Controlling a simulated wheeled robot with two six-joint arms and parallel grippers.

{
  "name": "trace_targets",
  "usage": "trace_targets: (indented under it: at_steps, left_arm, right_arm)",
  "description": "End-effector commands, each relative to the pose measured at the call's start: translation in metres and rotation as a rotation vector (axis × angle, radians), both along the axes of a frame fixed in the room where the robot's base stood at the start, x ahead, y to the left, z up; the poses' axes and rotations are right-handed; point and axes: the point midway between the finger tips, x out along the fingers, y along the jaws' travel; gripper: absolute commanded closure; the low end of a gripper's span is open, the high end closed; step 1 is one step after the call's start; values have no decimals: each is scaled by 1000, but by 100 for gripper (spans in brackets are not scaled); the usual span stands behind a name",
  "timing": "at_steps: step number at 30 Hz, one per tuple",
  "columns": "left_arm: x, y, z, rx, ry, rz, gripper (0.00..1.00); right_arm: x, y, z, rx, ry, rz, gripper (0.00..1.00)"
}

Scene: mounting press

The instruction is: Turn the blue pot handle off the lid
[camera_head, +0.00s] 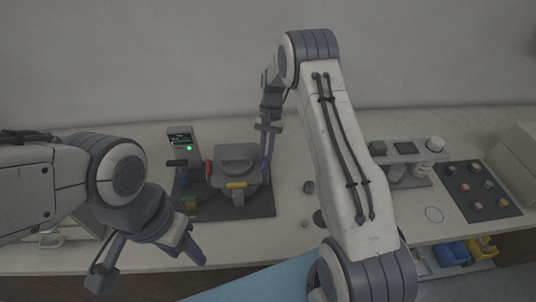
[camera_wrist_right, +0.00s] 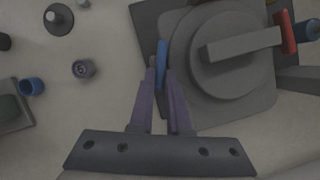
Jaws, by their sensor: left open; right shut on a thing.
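The mounting press (camera_head: 236,180) is a grey pot with a round lid (camera_wrist_right: 218,50) and a grey bar across its top. The blue pot handle (camera_wrist_right: 162,62) stands at the lid's left side in the right wrist view; in the head view it is at the press's right side (camera_head: 266,152). My right gripper (camera_wrist_right: 160,72) is shut on the blue handle, its fingertips on either side of it. My left gripper (camera_head: 150,268) is open and empty, in front and to the left of the press.
The press stands on a dark mat (camera_head: 262,208) beside a control box (camera_head: 181,140) with a green light. Small dark parts (camera_head: 308,187) lie to its right. A dark tray (camera_head: 478,190) with several round pieces is at the far right. Blue and yellow bins (camera_head: 452,253) sit below the table edge.

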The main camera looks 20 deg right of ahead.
Motion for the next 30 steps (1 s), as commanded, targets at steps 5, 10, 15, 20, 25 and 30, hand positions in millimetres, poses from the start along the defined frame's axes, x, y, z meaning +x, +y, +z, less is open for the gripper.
trace_targets:
  at_steps: [5,10,15,20,25,30]
  left_arm:
    - [0,0,-2,0,0,0,50]
    - [0,0,-3,0,0,0,50]
    - [0,0,-3,0,0,0,50]
    - [0,0,-3,0,0,0,50]
    - [0,0,-3,0,0,0,50]
    - [0,0,-3,0,0,0,50]
  right_arm:
    - [1,2,0,0,2,109,100]
    - [1,3,0,1,2,176,100]
    - [1,4,0,0,4,211,100]
    - [1,4,0,1,3,221,100]
    - [1,4,0,1,4,221,100]
    - [1,4,0,1,4,220,74]
